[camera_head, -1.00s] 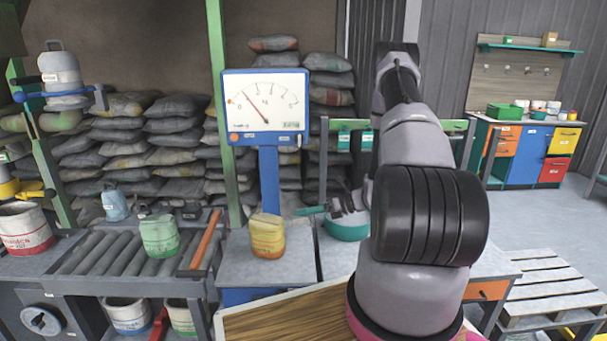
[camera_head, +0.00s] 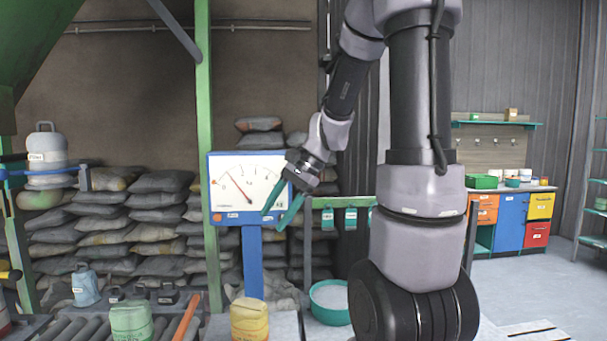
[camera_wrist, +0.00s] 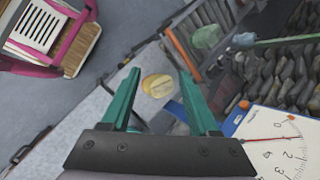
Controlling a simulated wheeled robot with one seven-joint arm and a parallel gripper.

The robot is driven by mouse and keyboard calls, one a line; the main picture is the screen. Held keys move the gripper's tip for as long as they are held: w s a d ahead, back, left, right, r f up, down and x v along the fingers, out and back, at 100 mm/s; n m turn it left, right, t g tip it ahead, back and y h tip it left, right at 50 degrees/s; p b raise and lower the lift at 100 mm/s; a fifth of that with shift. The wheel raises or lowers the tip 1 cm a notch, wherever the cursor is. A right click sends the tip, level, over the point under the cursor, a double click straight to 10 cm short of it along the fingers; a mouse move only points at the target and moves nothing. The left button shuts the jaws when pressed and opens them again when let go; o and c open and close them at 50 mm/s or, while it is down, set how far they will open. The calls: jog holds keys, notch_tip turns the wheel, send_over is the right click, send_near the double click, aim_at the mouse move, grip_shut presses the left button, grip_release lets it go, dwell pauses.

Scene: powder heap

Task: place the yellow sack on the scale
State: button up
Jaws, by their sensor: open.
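The yellow sack (camera_head: 249,321) stands upright on the grey top in front of the scale's blue post (camera_head: 252,260), at the bottom of the head view. This top looks like the scale's platform. The white dial (camera_head: 246,187) has its needle pointing up and left, near the low numbers. My gripper (camera_head: 282,207) is raised beside the dial's lower right corner, open and empty, well above the sack. In the wrist view, my gripper's teal fingers (camera_wrist: 158,82) are spread, and the yellow sack (camera_wrist: 158,85) shows between them, farther below.
A green sack (camera_head: 131,322) stands on the roller conveyor (camera_head: 85,331) to the left. A teal bowl (camera_head: 330,302) is right of the scale. Dark sacks (camera_head: 150,232) are stacked behind. The dial is close to my gripper.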

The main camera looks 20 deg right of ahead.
jog(key=s+d+r+n+t+h, duration=0.2)
jog(key=s+r+n+t+h, duration=0.2)
jog(key=s+r+n, duration=0.3)
jog(key=s+r+t, duration=0.1)
jog(key=s+r, duration=0.3)
jog(key=shift+s+n, duration=0.25)
jog(key=shift+n, duration=0.15)
